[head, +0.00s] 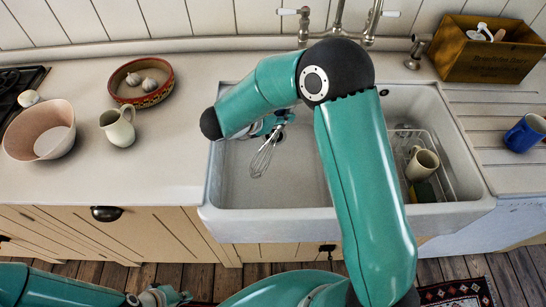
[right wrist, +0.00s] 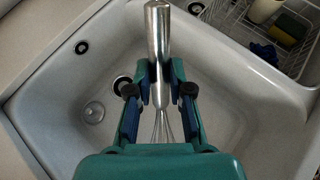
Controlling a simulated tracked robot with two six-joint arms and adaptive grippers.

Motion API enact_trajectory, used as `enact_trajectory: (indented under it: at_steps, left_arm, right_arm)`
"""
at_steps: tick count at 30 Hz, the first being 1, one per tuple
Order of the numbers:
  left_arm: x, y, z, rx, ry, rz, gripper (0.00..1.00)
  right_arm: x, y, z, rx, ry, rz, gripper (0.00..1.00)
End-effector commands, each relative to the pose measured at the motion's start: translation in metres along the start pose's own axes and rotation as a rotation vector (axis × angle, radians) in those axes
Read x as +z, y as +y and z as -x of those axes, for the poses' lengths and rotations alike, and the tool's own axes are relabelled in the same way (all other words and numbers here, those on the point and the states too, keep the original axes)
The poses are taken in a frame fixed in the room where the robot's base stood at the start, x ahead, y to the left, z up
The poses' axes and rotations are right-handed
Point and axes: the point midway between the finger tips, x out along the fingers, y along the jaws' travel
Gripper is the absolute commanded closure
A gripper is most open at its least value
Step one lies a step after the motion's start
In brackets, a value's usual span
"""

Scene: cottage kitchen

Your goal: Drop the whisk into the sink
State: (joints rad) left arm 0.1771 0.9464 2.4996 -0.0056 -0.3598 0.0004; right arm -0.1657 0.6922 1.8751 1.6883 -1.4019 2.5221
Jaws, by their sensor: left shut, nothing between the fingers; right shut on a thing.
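The whisk (head: 263,157) has a metal handle and wire loops. It hangs tilted over the white sink (head: 227,186), above the left part of the basin in the head view. My right gripper (head: 277,122) is shut on its handle, partly hidden behind my arm. In the right wrist view the whisk handle (right wrist: 159,45) stands between the blue fingers of the right gripper (right wrist: 160,92), with the sink basin (right wrist: 65,100) behind and below. My left gripper (head: 168,296) is shut and empty at the bottom of the head view, low in front of the cabinets.
A wire rack (head: 446,183) with a cream mug (head: 423,163) stands in the sink's right part. The tap (head: 338,20) rises behind the sink. A pitcher (head: 118,126), a pink bowl (head: 24,143) and a red bowl (head: 158,94) stand on the left counter. A blue mug (head: 526,131) stands right.

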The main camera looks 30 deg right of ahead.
Motion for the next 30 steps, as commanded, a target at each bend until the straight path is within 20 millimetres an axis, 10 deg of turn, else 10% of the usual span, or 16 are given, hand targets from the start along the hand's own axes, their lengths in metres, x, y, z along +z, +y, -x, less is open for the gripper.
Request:
enact_trajectory:
  at_steps: [21, 22, 24, 30]
  left_arm:
    - [-0.001, -0.003, -0.009, 0.0, 0.001, -0.001, 1.0]
    - [-0.001, -0.003, -0.009, 0.0, 0.001, -0.001, 1.0]
    - [-0.001, -0.003, -0.009, 0.0, 0.001, -0.001, 1.0]
    - [-0.001, -0.003, -0.009, 0.0, 0.001, -0.001, 1.0]
  right_arm:
    - [-0.028, -0.006, -0.024, -0.012, -0.001, -0.007, 1.0]
    - [-0.028, -0.006, -0.024, -0.012, -0.001, -0.007, 0.75]
    - [-0.028, -0.006, -0.024, -0.012, -0.001, -0.007, 0.64]
    - [-0.028, -0.006, -0.025, -0.013, -0.001, -0.007, 0.51]
